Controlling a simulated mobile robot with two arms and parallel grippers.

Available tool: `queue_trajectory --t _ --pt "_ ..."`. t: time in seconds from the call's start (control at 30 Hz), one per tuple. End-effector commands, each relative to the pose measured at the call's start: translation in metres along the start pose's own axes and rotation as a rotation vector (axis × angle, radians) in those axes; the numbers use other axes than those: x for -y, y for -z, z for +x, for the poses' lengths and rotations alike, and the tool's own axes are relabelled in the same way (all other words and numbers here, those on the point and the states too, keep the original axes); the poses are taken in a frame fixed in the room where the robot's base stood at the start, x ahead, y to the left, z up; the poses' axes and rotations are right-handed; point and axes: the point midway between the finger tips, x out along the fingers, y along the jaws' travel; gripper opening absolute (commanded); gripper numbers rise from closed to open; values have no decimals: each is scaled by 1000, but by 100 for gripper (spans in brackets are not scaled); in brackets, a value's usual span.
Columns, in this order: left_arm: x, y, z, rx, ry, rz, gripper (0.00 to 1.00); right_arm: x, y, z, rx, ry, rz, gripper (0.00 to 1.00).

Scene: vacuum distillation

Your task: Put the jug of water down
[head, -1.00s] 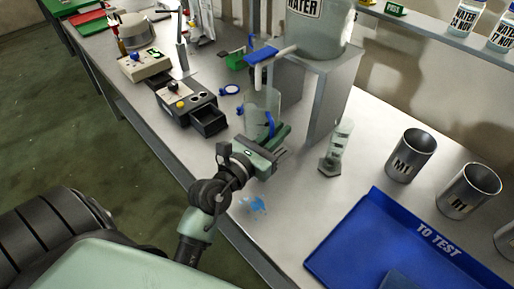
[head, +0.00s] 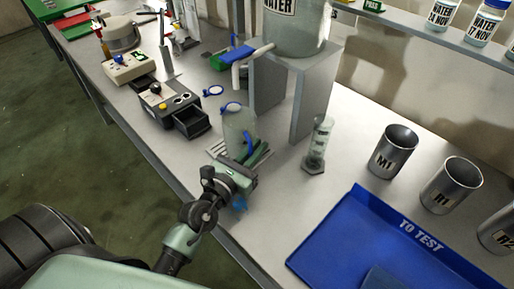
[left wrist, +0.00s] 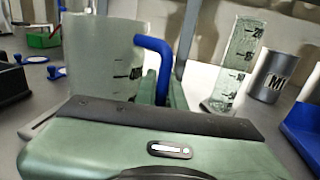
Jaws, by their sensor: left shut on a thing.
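The clear jug (head: 236,124) with a blue handle stands out near the bench's front edge, below and in front of the tap (head: 238,76). My left gripper (head: 252,158) is shut on its blue handle. In the left wrist view the jug (left wrist: 100,55) looks upright, with dark markings on its side, and its blue handle (left wrist: 158,45) sits between the fingers. The gripper body hides the jug's base there. I cannot tell whether the base touches the surface. My right gripper is not in view.
A large water tank (head: 295,28) sits on a grey stand (head: 312,85). A measuring cylinder (head: 318,145) stands to the right. A black box with an open drawer (head: 190,122) is to the left. Metal beakers (head: 393,150) and a blue tray (head: 345,240) are farther right.

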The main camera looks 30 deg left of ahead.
Motion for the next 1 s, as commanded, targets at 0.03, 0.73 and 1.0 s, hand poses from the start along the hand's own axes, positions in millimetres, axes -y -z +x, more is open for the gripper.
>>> queue_trajectory --t 0.03,0.73,1.0 --pt "0 2 0 0 0 0 13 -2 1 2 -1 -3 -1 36" --pt "0 3 -41 -5 1 1 32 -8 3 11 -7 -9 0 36" --pt "1 2 -95 -4 3 0 32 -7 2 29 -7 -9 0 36"
